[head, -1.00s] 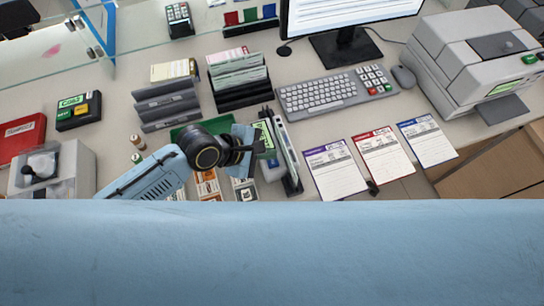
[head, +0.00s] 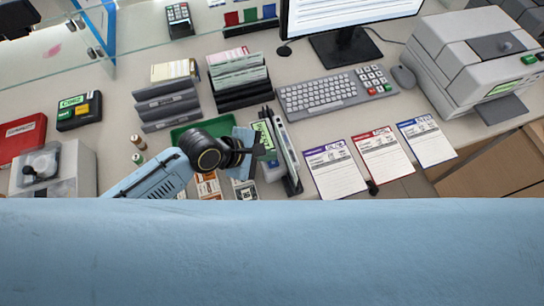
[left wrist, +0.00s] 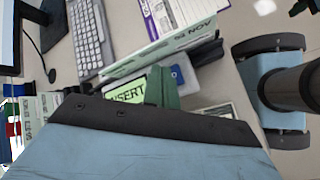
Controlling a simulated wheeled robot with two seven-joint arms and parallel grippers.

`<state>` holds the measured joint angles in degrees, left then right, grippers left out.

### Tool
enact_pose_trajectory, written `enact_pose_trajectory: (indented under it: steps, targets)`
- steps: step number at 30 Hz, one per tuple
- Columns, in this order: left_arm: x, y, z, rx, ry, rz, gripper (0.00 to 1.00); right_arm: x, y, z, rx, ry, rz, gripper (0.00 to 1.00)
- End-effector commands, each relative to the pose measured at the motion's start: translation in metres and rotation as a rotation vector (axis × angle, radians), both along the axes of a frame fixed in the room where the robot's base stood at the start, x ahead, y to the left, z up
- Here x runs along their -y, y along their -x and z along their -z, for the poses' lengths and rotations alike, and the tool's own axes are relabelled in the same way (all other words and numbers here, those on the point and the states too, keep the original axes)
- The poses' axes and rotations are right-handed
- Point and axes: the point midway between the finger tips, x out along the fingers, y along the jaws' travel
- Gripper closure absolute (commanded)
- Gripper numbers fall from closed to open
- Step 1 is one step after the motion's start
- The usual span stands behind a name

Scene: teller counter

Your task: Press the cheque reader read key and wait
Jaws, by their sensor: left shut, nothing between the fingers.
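The cheque reader (head: 291,158) is a narrow, pale upright device with a dark base, in the middle of the counter in the head view. Its green display (left wrist: 124,95) reads "INSERT" in the left wrist view, and a blue patch (left wrist: 180,74) shows beside it. My left gripper (head: 260,146) is shut and empty, pointing right at the reader's near left side. In the left wrist view its fingertips (left wrist: 160,74) overlap the reader next to the display.
A keyboard (head: 317,94) and three printed slips (head: 383,155) lie to the right of the reader.

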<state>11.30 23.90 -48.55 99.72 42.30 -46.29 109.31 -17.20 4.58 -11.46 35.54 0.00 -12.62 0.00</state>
Motion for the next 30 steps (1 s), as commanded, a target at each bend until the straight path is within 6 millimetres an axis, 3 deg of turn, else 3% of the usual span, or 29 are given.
enact_pose_trajectory:
  steps: [30]
  targets:
    - [0.0, 0.0004, 0.0083, -0.001, 0.0, 0.0, 1.0, 0.0002, -0.0003, 0.0003, 0.0, 0.0, 0.0, 1.0]
